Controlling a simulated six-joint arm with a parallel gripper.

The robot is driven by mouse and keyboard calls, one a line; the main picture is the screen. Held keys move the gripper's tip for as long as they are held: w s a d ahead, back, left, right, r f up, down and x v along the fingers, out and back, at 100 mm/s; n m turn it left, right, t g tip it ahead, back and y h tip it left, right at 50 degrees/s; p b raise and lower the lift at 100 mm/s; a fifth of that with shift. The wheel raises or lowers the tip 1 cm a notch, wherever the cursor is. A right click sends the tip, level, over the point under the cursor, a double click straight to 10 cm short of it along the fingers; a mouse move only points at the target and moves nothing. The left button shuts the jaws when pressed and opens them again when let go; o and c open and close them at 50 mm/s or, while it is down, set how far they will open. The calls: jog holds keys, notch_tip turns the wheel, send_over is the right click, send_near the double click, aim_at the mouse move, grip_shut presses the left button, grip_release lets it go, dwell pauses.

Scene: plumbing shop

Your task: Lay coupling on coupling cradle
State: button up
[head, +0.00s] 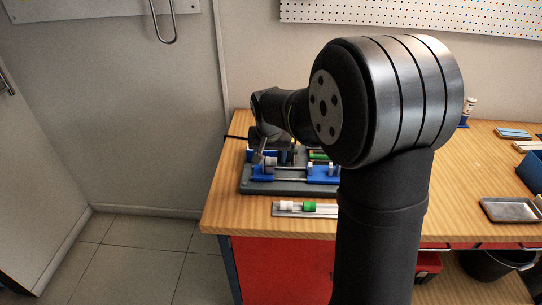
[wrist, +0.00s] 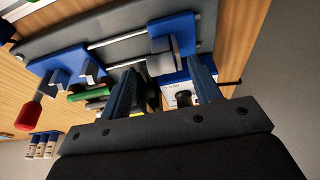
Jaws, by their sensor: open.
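My gripper shows in the wrist view (wrist: 163,66), its two dark blue fingers apart. A grey block on a blue mount (wrist: 172,60) lies beyond and between the fingertips; I cannot tell whether they touch it. In the head view my gripper is small and partly hidden by my own arm, over the left part of the fixture. The fixture is a grey base plate (head: 262,187) with blue mounts (head: 322,174) and metal rails. I cannot tell which mount is the coupling cradle. A white piece (head: 288,205) and a green piece (head: 309,207) lie on a strip in front; neither is surely the coupling.
The wooden bench (head: 240,222) has a clear front left corner. A metal tray (head: 510,210) and a blue bin (head: 532,168) stand at the right. A red-tipped handle (wrist: 28,116) and a blue mount (wrist: 68,62) lie left of the fingers in the wrist view.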

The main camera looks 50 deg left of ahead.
aim_at(271, 161)
jog(key=v, duration=1.5)
jog(key=shift+w+r, duration=0.25)
jog(key=shift+r, duration=0.15)
jog(key=x, duration=1.9)
jog(key=shift+s, duration=0.25)
jog(key=shift+a+r, duration=0.1)
jog(key=shift+a, duration=0.05)
